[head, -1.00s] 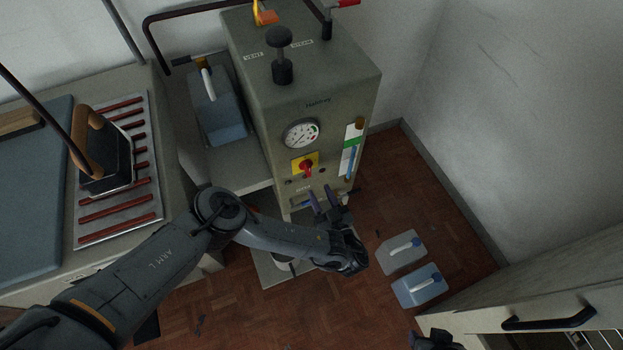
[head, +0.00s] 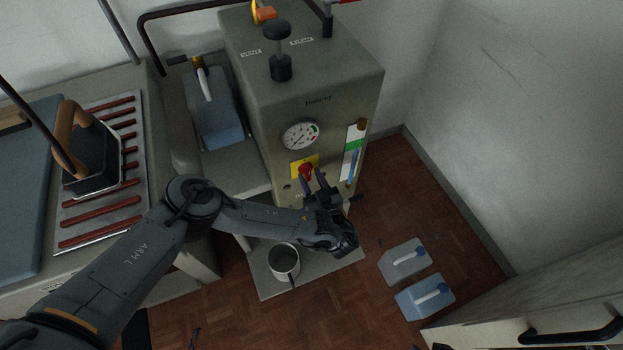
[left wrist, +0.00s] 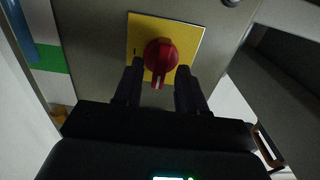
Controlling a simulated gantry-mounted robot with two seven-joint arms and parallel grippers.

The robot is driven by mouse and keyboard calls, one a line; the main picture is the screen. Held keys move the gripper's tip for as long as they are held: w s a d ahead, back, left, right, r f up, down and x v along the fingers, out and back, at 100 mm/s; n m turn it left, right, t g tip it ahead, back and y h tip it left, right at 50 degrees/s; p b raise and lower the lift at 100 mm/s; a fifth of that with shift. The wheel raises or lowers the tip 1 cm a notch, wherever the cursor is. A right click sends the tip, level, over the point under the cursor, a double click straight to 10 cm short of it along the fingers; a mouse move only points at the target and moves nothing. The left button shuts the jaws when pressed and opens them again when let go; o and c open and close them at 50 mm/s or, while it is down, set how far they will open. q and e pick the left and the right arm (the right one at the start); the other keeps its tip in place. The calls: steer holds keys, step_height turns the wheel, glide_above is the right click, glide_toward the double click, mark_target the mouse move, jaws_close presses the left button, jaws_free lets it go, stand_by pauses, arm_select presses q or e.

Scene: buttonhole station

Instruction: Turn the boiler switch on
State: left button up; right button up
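The boiler (head: 325,85) is a grey box with a round gauge on its front. Its switch is a red rotary knob (head: 306,172) on a yellow plate (head: 296,164), below the gauge. In the left wrist view the red knob (left wrist: 160,57) sits on the yellow plate (left wrist: 192,33), its handle pointing toward the gripper. My left gripper (head: 313,180) is at the knob. In the left wrist view its two fingers (left wrist: 159,80) are apart, one to each side of the knob's handle, with gaps visible. My right gripper cannot be made out in the head view.
A sight tube (head: 352,153) runs beside the gauge. A cup (head: 284,261) stands on the low shelf under the boiler. Two water jugs (head: 424,297) are on the floor to the right. An iron (head: 90,160) rests on the rack at left.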

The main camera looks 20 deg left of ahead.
arm_select(q)
jaws_close()
steer(key=shift+m, duration=0.3)
steer(key=shift+m+p, duration=0.3)
steer(key=shift+m, duration=0.1)
steer(key=m+p, duration=0.1)
steer(key=m, duration=0.2)
steer(key=shift+d, duration=0.15)
steer(key=m+p, duration=0.1)
steer(key=m, duration=0.3)
steer(key=m+p, duration=0.2)
steer(key=m, duration=0.3)
steer(key=m+p, duration=0.1)
steer(key=m, duration=0.3)
steer(key=shift+w+d+f+m, duration=0.1)
steer(key=shift+w+f+m, duration=0.1)
steer(key=shift+f+m, duration=0.1)
